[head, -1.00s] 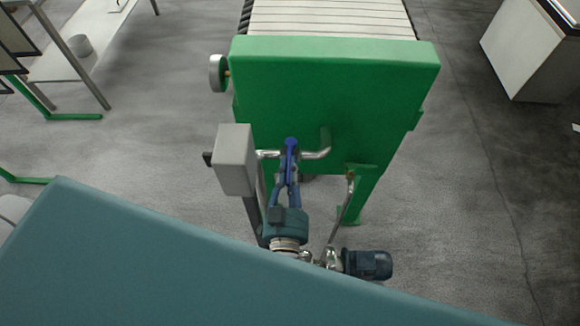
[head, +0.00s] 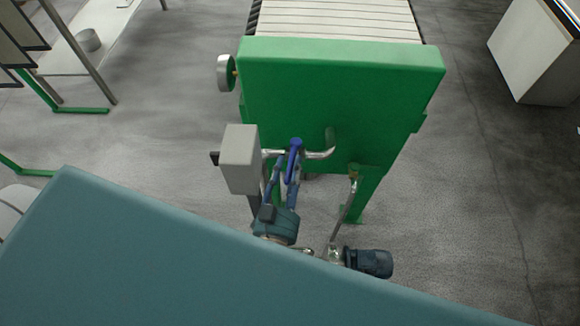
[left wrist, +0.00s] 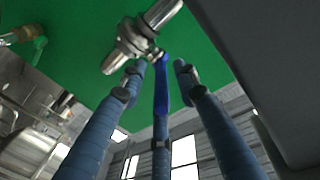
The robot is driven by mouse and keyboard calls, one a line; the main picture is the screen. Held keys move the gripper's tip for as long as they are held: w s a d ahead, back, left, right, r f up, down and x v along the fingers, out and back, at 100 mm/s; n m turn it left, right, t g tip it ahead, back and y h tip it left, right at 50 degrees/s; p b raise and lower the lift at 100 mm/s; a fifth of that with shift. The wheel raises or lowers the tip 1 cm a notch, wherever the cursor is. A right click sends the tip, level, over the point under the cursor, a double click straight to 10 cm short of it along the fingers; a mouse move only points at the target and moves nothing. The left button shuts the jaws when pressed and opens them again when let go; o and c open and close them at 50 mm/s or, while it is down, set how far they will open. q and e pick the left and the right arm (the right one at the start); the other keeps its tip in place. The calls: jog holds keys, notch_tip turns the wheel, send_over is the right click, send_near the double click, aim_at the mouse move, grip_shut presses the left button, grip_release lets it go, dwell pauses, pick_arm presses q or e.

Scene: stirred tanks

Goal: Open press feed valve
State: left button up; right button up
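The press feed valve's blue lever (head: 294,158) is on the metal pipe at the front of the green press, in the head view. It also shows in the left wrist view (left wrist: 162,84), extending from the metal valve body (left wrist: 135,42). My left gripper (head: 284,172) reaches up from below, its blue fingers around the lever. In the left wrist view its fingertips (left wrist: 159,67) are on both sides of the lever, with gaps visible. A further finger is lower in the middle; whether it touches the lever is unclear. My right gripper is not in view.
The green press end (head: 335,95) stands behind the pipe. A grey box (head: 240,160) is close left of the lever. A dark blue motor (head: 369,262) is at the lower right. A large teal surface (head: 170,255) covers the lower foreground.

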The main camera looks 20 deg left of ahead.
pick_arm(q)
jog(key=s+d, duration=0.1)
jog(key=s, duration=1)
jog(key=shift+s+d, duration=0.3)
jog(key=shift+s, duration=0.05)
